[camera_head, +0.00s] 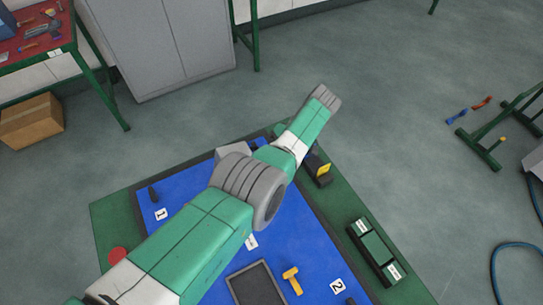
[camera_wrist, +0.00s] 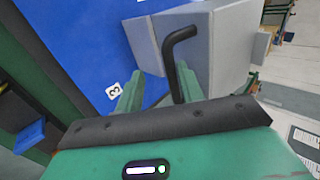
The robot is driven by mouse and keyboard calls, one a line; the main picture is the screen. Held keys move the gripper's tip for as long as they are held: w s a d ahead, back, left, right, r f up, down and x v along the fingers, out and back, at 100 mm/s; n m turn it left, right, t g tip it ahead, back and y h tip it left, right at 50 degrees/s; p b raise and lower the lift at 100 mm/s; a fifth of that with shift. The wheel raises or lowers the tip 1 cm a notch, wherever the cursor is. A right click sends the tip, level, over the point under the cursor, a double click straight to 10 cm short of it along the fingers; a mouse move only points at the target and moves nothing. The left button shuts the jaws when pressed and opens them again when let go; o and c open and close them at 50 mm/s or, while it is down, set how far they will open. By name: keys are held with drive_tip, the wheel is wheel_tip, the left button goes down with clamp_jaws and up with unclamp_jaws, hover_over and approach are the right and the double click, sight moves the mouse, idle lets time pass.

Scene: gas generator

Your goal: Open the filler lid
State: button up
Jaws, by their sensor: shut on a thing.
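In the wrist view, a grey box-like body (camera_wrist: 225,45) stands on a blue surface, with a bent black handle (camera_wrist: 178,42) in front of its pale faces. My gripper (camera_wrist: 161,82) has its green fingers on either side of the handle's lower part and is shut on it. The handle's lower end is hidden behind the gripper body. No separate filler lid can be made out. In the head view, part of a grey body (camera_head: 231,151) shows behind my arm; my gripper is hidden there.
The blue board (camera_head: 315,245) has a green border and number labels. A black-and-yellow item (camera_head: 318,170) is close beside my arm. A dark green case (camera_head: 374,250) lies at the right border.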

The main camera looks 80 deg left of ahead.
drive_tip(key=shift+w+r, duration=0.1)
drive_tip(key=shift+r, duration=0.1)
wheel_tip(320, 180, up, 5)
drive_tip(key=p, duration=0.5)
drive_tip(key=s+d+p, duration=0.8)
drive_tip(key=d+p, duration=0.5)
drive_tip(key=p, duration=0.3)
drive_tip(key=shift+s+d, duration=0.15)
drive_tip(key=shift+d, duration=0.25)
drive_tip(key=shift+f, duration=0.1)
